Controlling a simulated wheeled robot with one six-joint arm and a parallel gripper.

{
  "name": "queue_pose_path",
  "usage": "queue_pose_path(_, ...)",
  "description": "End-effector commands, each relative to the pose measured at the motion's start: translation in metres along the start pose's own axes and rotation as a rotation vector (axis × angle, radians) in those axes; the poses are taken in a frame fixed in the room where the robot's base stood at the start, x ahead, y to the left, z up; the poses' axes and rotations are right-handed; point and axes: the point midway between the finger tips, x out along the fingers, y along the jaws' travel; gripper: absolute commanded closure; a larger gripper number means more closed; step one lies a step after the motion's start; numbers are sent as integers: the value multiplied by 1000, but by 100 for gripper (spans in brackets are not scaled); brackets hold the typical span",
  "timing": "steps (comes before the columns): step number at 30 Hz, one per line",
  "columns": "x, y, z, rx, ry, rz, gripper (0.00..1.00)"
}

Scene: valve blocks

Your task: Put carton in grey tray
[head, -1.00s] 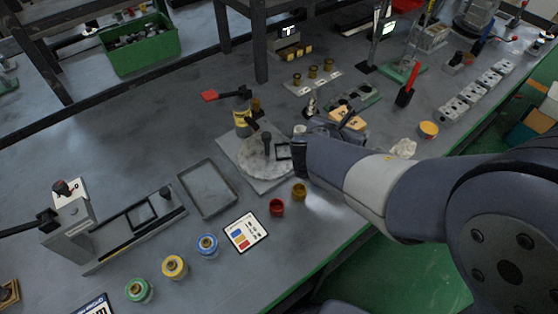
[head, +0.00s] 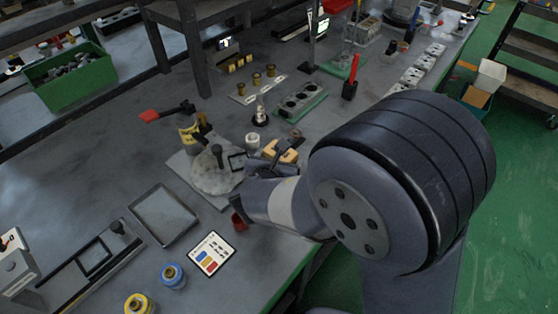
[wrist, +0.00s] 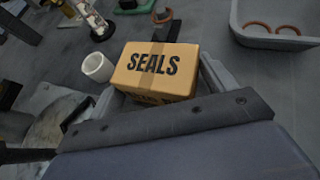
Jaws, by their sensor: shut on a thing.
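The carton is a small orange-tan box marked SEALS (wrist: 155,68) with a brown tape strip. In the head view, the carton (head: 285,150) shows beyond my forearm. My gripper (head: 276,158) is shut on it, with one finger along each side in the wrist view (wrist: 160,85). Whether the carton is clear of the bench is hard to tell. A shallow, empty grey tray (head: 163,215) lies on the bench left of my gripper in the head view. A light grey walled bin (wrist: 275,38) holding orange rings shows at the wrist view's upper right.
A white ring-shaped part (wrist: 97,67) stands close left of the carton. A label card (head: 212,253) and coloured spools (head: 173,275) are near the front edge.

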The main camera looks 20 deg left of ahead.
Motion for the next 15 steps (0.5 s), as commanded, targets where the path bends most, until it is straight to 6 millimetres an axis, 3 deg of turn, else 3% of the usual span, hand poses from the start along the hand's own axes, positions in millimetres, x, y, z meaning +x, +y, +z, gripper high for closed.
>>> queue_pose_path(9, 2, 0, -4, 0, -1, 0, 44)
queue_pose_path(10, 1, 0, -2, 0, 0, 0, 18)
queue_pose_path(12, 1, 0, -2, 0, 0, 0, 12)
queue_pose_path(15, 1, 0, -2, 0, 0, 0, 11)
